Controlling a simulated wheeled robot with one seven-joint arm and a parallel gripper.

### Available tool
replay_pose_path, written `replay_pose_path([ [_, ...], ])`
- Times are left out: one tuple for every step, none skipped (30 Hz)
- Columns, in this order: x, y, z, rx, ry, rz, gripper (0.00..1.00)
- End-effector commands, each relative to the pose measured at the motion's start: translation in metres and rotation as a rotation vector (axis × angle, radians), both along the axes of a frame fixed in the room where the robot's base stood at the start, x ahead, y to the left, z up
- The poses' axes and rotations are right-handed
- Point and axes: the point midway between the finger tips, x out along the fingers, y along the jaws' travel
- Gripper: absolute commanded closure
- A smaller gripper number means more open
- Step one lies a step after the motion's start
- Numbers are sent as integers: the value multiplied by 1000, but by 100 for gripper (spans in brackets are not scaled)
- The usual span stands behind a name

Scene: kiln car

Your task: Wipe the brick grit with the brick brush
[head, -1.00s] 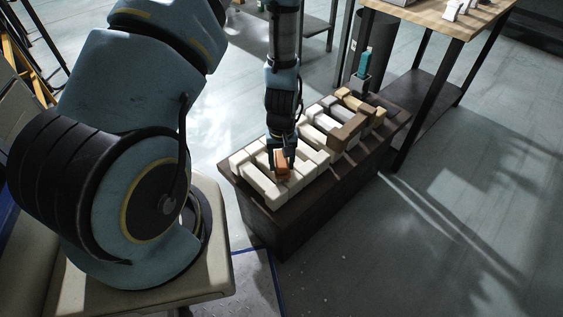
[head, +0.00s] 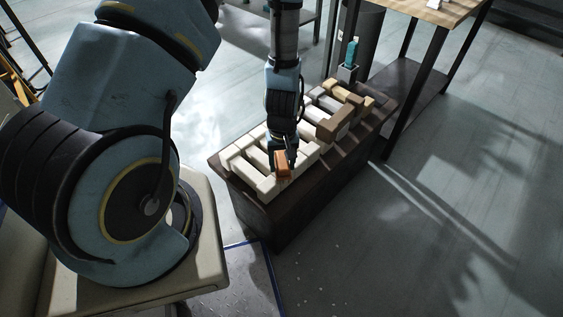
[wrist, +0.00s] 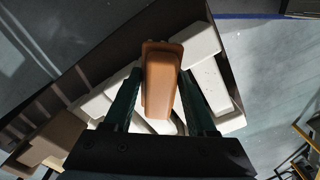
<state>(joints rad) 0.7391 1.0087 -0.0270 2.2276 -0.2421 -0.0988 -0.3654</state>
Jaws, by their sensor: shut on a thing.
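The brick brush (head: 281,163) is an orange-brown block, held in my gripper (head: 285,168) low over the near white bricks. In the wrist view the brush (wrist: 161,80) lies between the two dark green fingers of my gripper (wrist: 160,100), which are shut on it. It hides part of the bricks beneath, and I cannot tell whether it touches them. Small dark specks that may be brick grit (wrist: 210,76) show on a white brick (wrist: 195,50) to the right of the brush in the wrist view. The grit cannot be made out in the head view.
The dark kiln car (head: 290,205) carries rows of white, grey and tan bricks; a brown brick (head: 334,124) sits higher than others. A teal-handled item (head: 350,58) stands at the far end. A wooden-topped table (head: 440,8) stands behind right. The floor at right is clear.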

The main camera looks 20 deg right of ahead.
Motion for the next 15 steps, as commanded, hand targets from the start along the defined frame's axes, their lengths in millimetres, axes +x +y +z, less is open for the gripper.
replay_pose_path([
  [-3, -1, 0, 0, 1, -2, 88],
  [-4, -2, 0, 0, 1, -2, 88],
  [-7, -4, 1, 0, 1, -3, 88],
  [-9, -5, 1, 0, 1, -3, 88],
  [-11, -6, 1, 0, 1, -3, 88],
  [-14, -8, 1, 0, 2, -3, 88],
  [-16, -9, 1, 0, 2, -3, 88],
  [-19, -10, 1, 0, 1, -3, 88],
  [-22, -12, 2, 0, 1, -3, 88],
  [-24, -13, 2, 0, 1, -3, 88],
  [-26, -15, 2, 0, 1, -3, 88],
  [-29, -16, 2, 0, 1, -3, 88],
  [-31, -17, 2, 0, 1, -3, 88],
  [-33, -18, 2, 0, 1, -4, 88],
  [-35, -19, 2, 0, 1, -4, 88],
])
